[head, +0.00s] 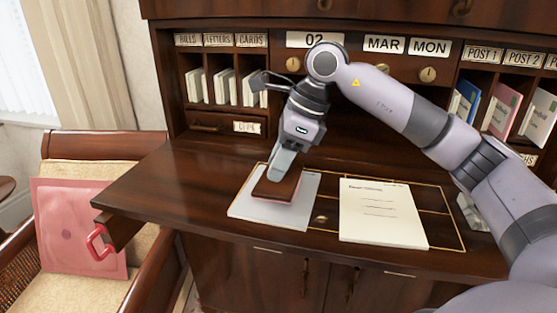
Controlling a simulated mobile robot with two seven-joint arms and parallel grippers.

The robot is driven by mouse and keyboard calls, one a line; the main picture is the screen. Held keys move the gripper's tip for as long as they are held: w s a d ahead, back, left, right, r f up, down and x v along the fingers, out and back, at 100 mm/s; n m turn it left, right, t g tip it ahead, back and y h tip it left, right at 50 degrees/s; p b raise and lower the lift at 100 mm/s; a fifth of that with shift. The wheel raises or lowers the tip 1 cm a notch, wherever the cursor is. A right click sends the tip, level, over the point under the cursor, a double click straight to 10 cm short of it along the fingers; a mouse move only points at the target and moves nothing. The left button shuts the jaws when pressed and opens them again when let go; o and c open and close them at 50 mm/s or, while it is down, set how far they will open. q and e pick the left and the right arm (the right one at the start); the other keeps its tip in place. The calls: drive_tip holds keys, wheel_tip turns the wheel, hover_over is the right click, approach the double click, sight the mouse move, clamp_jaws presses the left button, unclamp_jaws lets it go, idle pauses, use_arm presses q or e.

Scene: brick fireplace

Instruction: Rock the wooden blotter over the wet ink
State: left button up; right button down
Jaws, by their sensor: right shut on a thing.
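My right gripper (284,160) points down at the middle of the desk and is shut on the wooden blotter (275,187). The blotter is a dark brown block with a paler, reddish lower edge. It is over a white sheet (250,206) on the desk's writing surface; I cannot tell whether it touches the sheet. Any ink on that sheet is hidden by the blotter or too small to see. A second paper (383,213), cream with a few written lines, lies to the right. My left gripper is not in view.
The desk's writing surface (160,190) is clear to the left. Behind it are pigeonholes with envelopes (226,86) at left and booklets (503,108) at right.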

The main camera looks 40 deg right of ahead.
drive_tip(key=shift+a+r+p, duration=0.1)
drive_tip(key=shift+r+p, duration=1.9)
drive_tip(key=shift+r, duration=1)
drive_tip(key=shift+s, duration=0.1)
